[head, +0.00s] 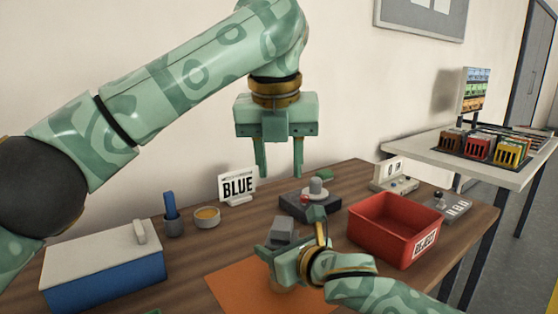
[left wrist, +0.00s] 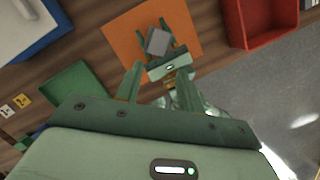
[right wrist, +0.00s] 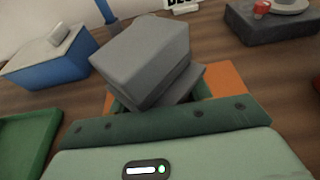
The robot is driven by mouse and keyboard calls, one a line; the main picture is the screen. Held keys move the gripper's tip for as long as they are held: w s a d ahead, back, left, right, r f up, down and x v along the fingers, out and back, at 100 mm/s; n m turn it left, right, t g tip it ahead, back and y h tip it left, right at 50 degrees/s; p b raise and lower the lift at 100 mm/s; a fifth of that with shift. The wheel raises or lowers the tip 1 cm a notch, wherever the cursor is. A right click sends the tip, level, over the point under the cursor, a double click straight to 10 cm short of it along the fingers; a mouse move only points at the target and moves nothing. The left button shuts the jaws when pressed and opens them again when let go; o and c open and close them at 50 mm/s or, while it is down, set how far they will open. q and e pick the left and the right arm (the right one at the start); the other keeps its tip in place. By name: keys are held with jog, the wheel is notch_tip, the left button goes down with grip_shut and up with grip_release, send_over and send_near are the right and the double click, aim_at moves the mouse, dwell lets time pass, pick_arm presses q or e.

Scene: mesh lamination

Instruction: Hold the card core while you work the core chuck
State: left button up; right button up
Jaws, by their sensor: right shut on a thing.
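My right gripper (head: 292,244) is shut on a grey block (head: 283,229), held over the orange mat. In the right wrist view the block (right wrist: 145,55) fills the space between the fingers and has a wider step at its lower part. I cannot tell whether it is the card core. My left gripper (head: 280,172) is open and empty, high above the table; in the left wrist view its fingers (left wrist: 155,82) are apart. A dark unit with a grey knob and red button (head: 312,200), perhaps the core chuck, stands behind the block; the right wrist view also shows it (right wrist: 272,24).
The orange mat (head: 232,285) lies at the front. A red bin (head: 385,235) is to the right, a blue box with a white lid (head: 105,270) to the left. A green tray (left wrist: 78,90) lies on the table.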

aim_at(282, 222)
pick_arm(q)
jog(key=shift+m, duration=0.6)
jog(key=x, duration=1.2)
jog(key=shift+a, duration=0.1)
grip_shut()
jog(key=shift+r, duration=0.2)
